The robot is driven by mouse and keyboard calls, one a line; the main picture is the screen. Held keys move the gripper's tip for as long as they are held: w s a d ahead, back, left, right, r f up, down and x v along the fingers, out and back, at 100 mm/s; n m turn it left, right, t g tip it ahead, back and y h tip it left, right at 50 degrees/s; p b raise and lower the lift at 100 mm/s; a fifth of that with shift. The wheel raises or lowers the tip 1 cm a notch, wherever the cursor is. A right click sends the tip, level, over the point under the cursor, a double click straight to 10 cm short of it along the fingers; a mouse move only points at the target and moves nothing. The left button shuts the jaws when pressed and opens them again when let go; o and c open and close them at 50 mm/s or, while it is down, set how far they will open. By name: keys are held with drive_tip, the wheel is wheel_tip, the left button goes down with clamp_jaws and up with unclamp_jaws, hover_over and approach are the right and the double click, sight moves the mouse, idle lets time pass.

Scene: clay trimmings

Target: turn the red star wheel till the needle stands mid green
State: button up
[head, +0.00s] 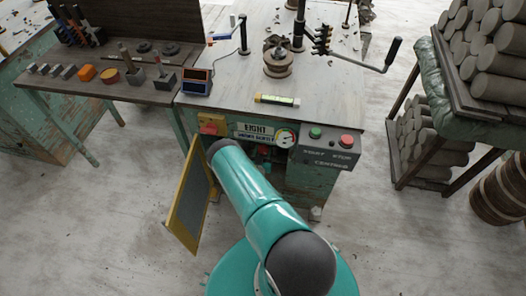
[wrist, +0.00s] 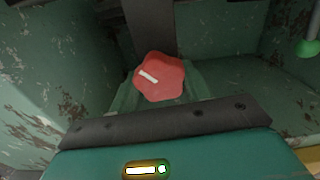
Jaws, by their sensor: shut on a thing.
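The red star wheel (wrist: 172,86) sits in the middle of the wrist view, inside a worn green cabinet. A short white mark on its face slants from upper left to lower right. My gripper (wrist: 158,92) is shut on the wheel, with pale green finger parts showing at its sides. In the head view my teal arm reaches down to the open cabinet and hides most of the wheel and gripper. The round gauge (head: 285,138) is on the cabinet front beside the "EIGHT" label. Its needle is too small to read surely against the coloured bands.
A yellow-framed door (head: 188,200) hangs open left of my arm. A grey box (head: 328,146) with green and red buttons is right of the gauge. A green knob (wrist: 307,47) is at the wrist view's upper right. The bench top (head: 330,85) carries a crank and tools.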

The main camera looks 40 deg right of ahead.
drive_tip(key=n, duration=0.3)
drive_tip(key=shift+n, duration=0.3)
drive_tip(key=n, duration=0.4)
drive_tip(key=shift+n, duration=0.3)
drive_tip(key=n, duration=0.3)
drive_tip(key=shift+n, duration=0.3)
drive_tip(key=shift+f+n, duration=0.1)
drive_tip(key=shift+n, duration=1.7)
drive_tip(key=o, duration=1)
